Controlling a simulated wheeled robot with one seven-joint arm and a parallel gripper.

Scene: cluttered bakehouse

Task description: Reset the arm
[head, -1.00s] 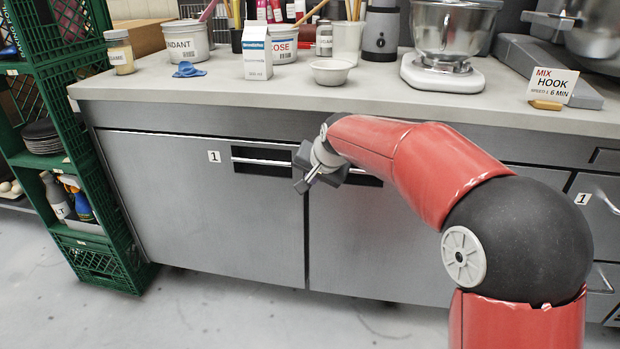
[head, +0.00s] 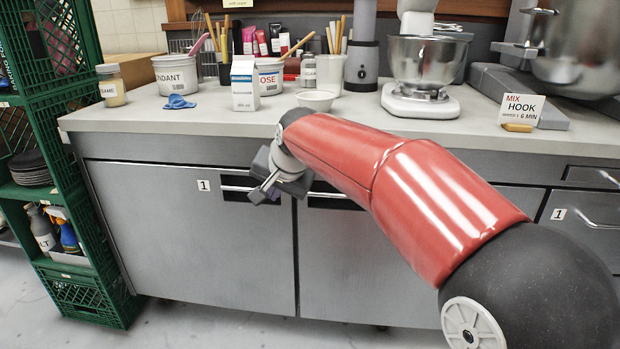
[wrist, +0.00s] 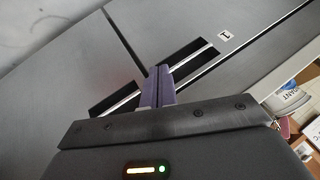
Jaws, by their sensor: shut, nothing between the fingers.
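My gripper (head: 262,190) hangs in front of the steel cabinet doors, below the counter edge, at the end of my red arm. In the wrist view the two purple-grey fingers (wrist: 158,88) lie together, shut and empty. Behind them are the dark handle recesses of the cabinet doors (wrist: 155,30). Whether the fingertips touch the cabinet front cannot be told. My arm hides part of the counter front and the right door.
The counter (head: 190,122) holds a milk carton (head: 245,88), a small white bowl (head: 316,99), a blue cloth (head: 179,102), tubs and a stand mixer (head: 420,75). A green crate rack (head: 85,215) stands at the left. The floor shows free at lower left.

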